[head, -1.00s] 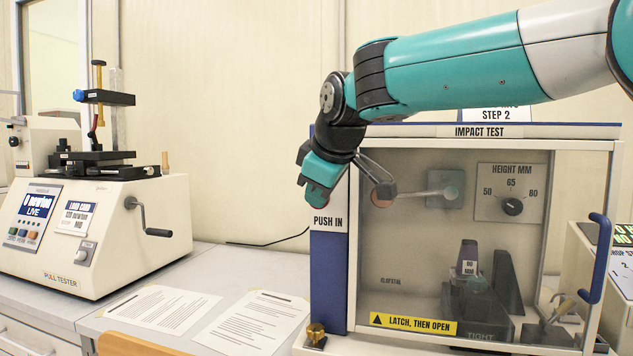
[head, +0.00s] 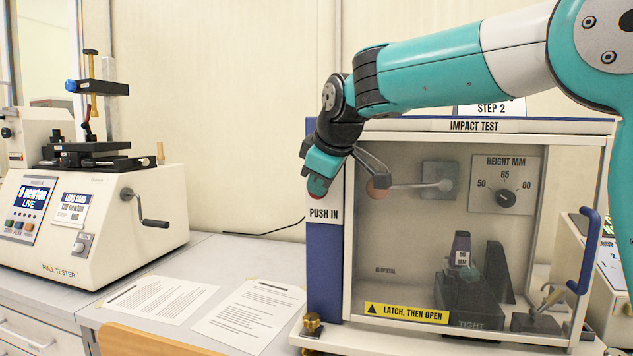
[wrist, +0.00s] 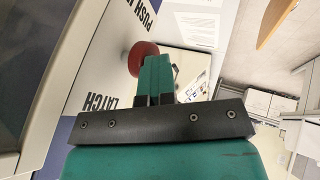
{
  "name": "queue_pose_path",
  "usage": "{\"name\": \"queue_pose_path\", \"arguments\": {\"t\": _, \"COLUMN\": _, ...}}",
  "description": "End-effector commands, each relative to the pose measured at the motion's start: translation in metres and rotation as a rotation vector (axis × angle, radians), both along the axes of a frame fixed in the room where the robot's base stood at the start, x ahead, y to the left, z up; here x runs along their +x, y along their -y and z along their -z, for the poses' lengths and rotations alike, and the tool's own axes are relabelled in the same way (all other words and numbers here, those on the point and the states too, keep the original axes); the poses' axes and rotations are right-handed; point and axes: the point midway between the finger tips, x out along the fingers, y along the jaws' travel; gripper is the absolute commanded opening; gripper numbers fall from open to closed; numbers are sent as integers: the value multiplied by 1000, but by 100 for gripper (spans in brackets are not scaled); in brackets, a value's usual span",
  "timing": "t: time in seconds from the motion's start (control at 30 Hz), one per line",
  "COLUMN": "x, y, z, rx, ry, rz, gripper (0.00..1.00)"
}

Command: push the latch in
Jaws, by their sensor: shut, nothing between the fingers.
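The latch is a red round knob (wrist: 142,58) on the white strip at the left front of the impact test cabinet (head: 325,270), between the "LATCH" and "PUSH IN" labels in the wrist view. The tips are right beside or in front of the knob. I cannot tell whether they touch it. How far the knob stands out is unclear.
The cabinet's clear door (head: 400,265) appears closed, with a blue handle (head: 590,250) on its right. A pull tester (head: 90,220) stands at the left. Papers (head: 160,302) lie flat on the bench between them. The space above the papers is clear.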

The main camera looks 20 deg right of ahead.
Motion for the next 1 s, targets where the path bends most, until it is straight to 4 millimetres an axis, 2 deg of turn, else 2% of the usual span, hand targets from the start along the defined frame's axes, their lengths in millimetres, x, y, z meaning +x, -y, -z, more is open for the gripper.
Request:
{"name": "queue_pose_path", "arguments": {"t": 0.23, "x": -2, "y": 0, "z": -2, "rx": 0, "ry": 14, "rz": 11, "gripper": 0}}
{"name": "queue_pose_path", "arguments": {"t": 0.43, "x": -25, "y": -14, "z": -2, "rx": 0, "ry": 7, "rz": 13, "gripper": 0}}
{"name": "queue_pose_path", "arguments": {"t": 0.53, "x": -40, "y": -11, "z": -25, "rx": 1, "ry": 12, "rz": 18, "gripper": 0}}
{"name": "queue_pose_path", "arguments": {"t": 0.7, "x": -63, "y": -17, "z": -55, "rx": 1, "ry": 8, "rz": 6, "gripper": 0}}
{"name": "queue_pose_path", "arguments": {"t": 0.83, "x": -75, "y": -17, "z": -72, "rx": 1, "ry": 6, "rz": 5, "gripper": 0}}
{"name": "queue_pose_path", "arguments": {"t": 1.0, "x": -83, "y": -15, "z": -82, "rx": 0, "ry": 4, "rz": 7, "gripper": 0}}
